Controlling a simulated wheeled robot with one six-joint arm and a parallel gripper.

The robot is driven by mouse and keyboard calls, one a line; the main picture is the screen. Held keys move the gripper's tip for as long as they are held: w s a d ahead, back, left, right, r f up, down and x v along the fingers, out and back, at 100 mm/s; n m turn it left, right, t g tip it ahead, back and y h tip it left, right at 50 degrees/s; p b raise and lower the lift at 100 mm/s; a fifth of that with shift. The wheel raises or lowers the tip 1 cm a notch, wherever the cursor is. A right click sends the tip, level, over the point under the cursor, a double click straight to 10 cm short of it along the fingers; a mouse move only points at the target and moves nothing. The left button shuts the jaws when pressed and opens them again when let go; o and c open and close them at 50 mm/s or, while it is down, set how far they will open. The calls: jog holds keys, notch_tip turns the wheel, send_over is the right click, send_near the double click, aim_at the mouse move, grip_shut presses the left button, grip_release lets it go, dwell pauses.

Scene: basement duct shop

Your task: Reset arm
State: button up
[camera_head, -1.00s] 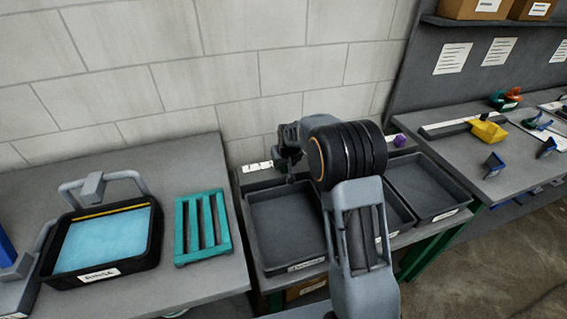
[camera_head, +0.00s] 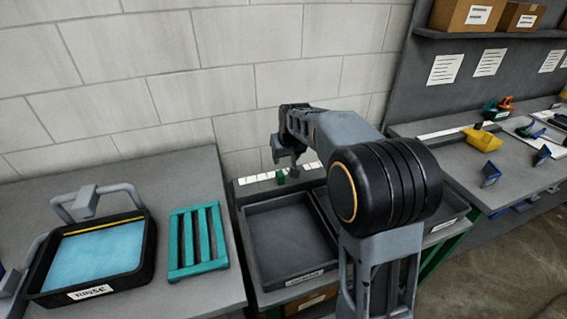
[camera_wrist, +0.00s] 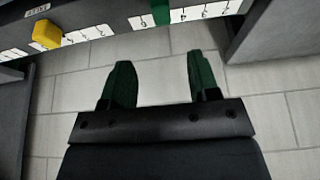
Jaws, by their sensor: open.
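My gripper (camera_wrist: 160,85) is open in the wrist view. Its two dark green fingers are apart, with only floor or wall tiles showing between them. In the head view the end of my arm (camera_head: 288,158) hangs above the back edge of the tray bench, by a white label strip (camera_head: 255,180). A small green piece (camera_wrist: 160,12) sits on the numbered strip beyond the fingertips in the wrist view, apart from them. A yellow block (camera_wrist: 46,35) sits further left on that strip.
A black tray (camera_head: 290,278) stands on the bench, with more trays partly hidden behind my arm. Left are a green rack (camera_head: 172,245) and a blue rinse tub (camera_head: 150,245). A yellow piece (camera_head: 482,139) lies on the right bench. A block wall stands behind.

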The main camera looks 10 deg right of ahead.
jog(key=shift+s+r, duration=0.2)
jog(key=shift+r, duration=0.25)
jog(key=s+f+g, duration=0.1)
jog(key=s, duration=2.5)
jog(key=shift+f+m, duration=0.4)
dwell(1.1)
